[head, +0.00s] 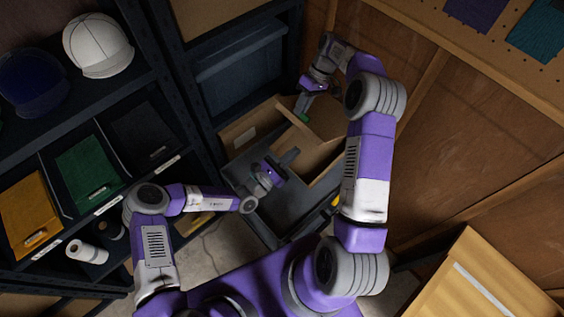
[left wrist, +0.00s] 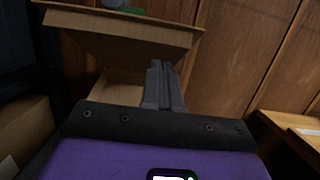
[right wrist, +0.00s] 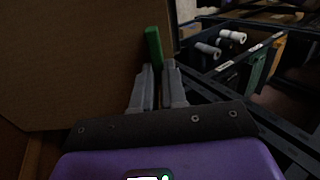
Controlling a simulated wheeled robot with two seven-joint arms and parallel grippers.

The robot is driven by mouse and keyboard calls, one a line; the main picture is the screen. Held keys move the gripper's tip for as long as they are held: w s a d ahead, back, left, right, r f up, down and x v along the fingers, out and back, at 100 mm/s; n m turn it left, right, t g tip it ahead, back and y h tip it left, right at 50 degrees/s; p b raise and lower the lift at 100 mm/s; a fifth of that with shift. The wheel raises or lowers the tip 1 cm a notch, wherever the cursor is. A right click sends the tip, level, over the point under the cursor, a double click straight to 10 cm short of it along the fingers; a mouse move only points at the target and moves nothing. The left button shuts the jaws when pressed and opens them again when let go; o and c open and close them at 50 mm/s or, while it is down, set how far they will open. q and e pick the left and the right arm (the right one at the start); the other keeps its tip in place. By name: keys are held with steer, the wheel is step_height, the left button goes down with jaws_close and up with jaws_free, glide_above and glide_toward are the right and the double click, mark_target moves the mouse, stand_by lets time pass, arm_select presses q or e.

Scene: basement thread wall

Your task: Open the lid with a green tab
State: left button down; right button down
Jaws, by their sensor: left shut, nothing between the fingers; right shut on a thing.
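The cardboard lid (left wrist: 120,38) is raised at a tilt above its box, and a pale part of the box interior (left wrist: 112,88) shows below it. The lid fills the left of the right wrist view (right wrist: 75,65). Its green tab (right wrist: 154,48) sits at the lid's edge. My right gripper (right wrist: 158,72) is shut on the green tab; in the head view the tab (head: 301,117) shows just below that gripper (head: 303,104). My left gripper (head: 290,157) is shut and empty, in front of the box; its closed fingers (left wrist: 160,72) show in the left wrist view.
A dark shelf rack with yellow (head: 29,209), green (head: 88,172) and black bins stands at the left, with caps (head: 97,45) above. A blue-grey bin (head: 240,75) sits behind the box. A wooden wall closes the right side.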

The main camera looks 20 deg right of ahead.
mark_target(313, 131)
arm_select(q)
steer(key=d+r, duration=0.1)
steer(key=d, duration=0.1)
steer(key=w+d+r, duration=0.1)
steer(key=d+r, duration=0.1)
steer(key=shift+w+d+r, duration=0.1)
steer(key=shift+d+r, duration=0.2)
steer(key=shift+r, duration=0.2)
